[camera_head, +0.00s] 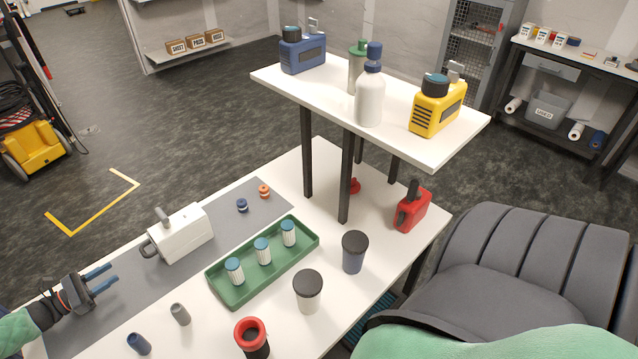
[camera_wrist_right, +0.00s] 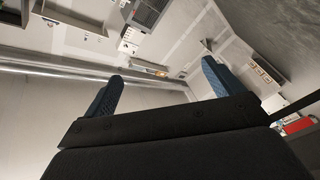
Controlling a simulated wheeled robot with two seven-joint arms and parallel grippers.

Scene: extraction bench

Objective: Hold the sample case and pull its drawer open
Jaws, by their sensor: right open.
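The white sample case (camera_head: 184,238) stands on the grey mat at the left of the bench. It has a grey grip on top and a dark loop handle (camera_head: 148,250) on its left end. No gap of an open drawer shows. My left gripper (camera_head: 108,277) is to the lower left of the case, apart from it. Its two blue fingers are spread, with nothing between them, and point toward the right. My right gripper (camera_wrist_right: 162,85) shows in the right wrist view, open and empty. The case does not show in that view.
A green tray (camera_head: 222,297) with several ribbed vials stands right of the case. Cups and small cylinders stand along the near edge. A raised white shelf (camera_head: 315,90) bears bottles and canisters. Grey mat (camera_head: 115,305) is clear between left gripper and case.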

